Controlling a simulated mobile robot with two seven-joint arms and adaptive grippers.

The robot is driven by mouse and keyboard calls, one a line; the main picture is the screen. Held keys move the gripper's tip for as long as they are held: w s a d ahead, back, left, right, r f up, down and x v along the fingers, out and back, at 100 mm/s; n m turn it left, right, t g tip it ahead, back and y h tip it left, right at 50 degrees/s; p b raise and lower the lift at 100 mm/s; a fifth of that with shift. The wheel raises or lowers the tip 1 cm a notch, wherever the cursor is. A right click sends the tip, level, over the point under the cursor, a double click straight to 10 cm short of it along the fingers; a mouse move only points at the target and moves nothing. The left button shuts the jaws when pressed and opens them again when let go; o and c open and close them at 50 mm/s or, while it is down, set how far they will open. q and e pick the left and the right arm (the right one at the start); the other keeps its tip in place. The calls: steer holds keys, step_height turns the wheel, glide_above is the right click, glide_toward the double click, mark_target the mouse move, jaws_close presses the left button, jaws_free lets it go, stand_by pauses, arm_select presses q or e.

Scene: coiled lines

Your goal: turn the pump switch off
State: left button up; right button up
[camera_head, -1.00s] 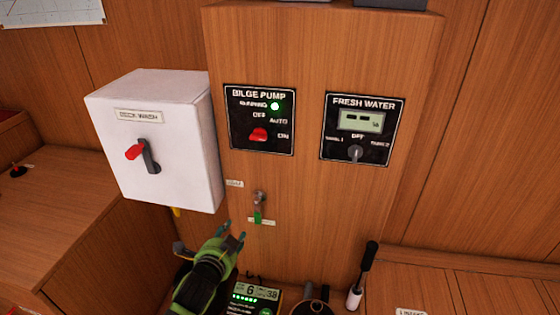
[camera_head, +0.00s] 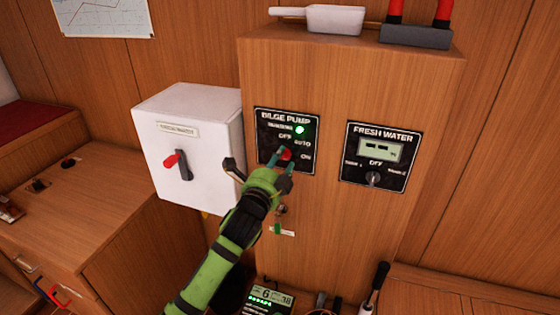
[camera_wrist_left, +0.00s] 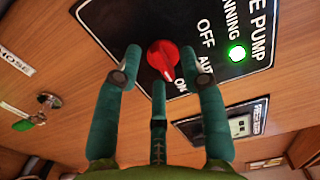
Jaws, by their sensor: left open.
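The black bilge pump panel (camera_head: 266,150) is on the front of the wooden cabinet, with OFF, AUTO and ON labels and a lit green running light (camera_head: 300,130). The light also shows in the left wrist view (camera_wrist_left: 237,53). Its red knob (camera_wrist_left: 163,56) points toward ON in the left wrist view. In the head view the knob (camera_head: 286,154) is partly hidden by my left gripper (camera_head: 283,163). My left gripper is open, with teal fingers on both sides of the knob and a third finger below it. I cannot tell whether they touch it. My right gripper is not in view.
A white box (camera_head: 209,125) with a red-handled switch (camera_head: 177,163) stands left of the panel. The fresh water panel (camera_head: 350,168) is to the right. A small valve with a green handle (camera_head: 278,228) is below. A white scoop (camera_head: 325,19) lies on top.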

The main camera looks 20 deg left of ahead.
arm_select(q)
steer(key=shift+w, duration=0.1)
jaws_close()
steer(key=shift+n, duration=0.4)
steer(key=n+p, duration=0.2)
steer(key=n, duration=0.1)
steer(key=shift+d+r, duration=0.1)
steer(key=n+p, duration=0.2)
steer(key=n, duration=0.3)
steer(key=shift+r, duration=0.1)
steer(key=n+p, duration=0.2)
steer(key=n, duration=0.2)
steer(key=shift+d+n, duration=0.1)
steer(key=shift+n, duration=0.3)
steer(key=n+p, duration=0.1)
steer(key=n, duration=0.3)
steer(key=shift+p, duration=0.4)
steer(key=shift+n, duration=0.3)
